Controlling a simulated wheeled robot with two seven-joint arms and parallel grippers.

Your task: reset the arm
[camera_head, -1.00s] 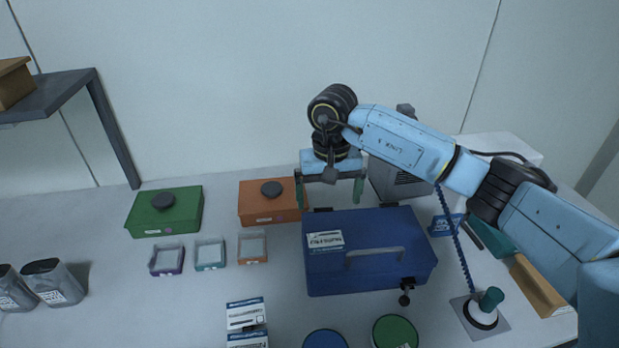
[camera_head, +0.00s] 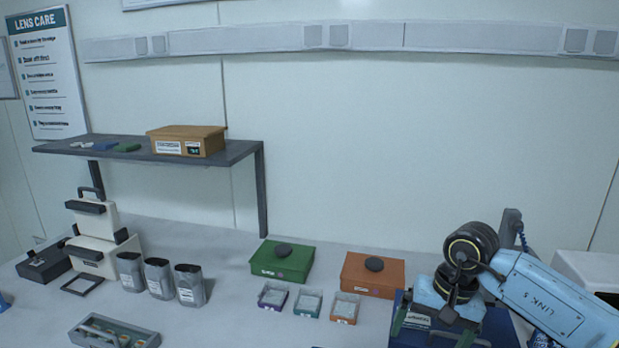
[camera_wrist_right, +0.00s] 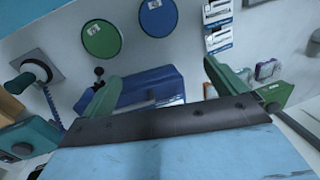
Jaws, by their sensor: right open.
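My right arm comes in from the right in the head view. Its gripper (camera_head: 433,328) is open and empty, with green fingers apart, in front of or above the blue case (camera_head: 500,335), which it partly hides. I cannot tell the exact height. In the right wrist view the open fingers (camera_wrist_right: 160,78) show with the blue case (camera_wrist_right: 150,88) beyond and between them, and nothing is held. My left gripper is in neither view.
A green box (camera_head: 284,262) and an orange box (camera_head: 372,276) stand left of the arm, with small trays (camera_head: 307,305) before them. Grey pouches (camera_head: 158,279), a slotted tray (camera_head: 112,335) and a shelf (camera_head: 240,152) are further left. A green round lid (camera_wrist_right: 101,38) shows in the wrist view.

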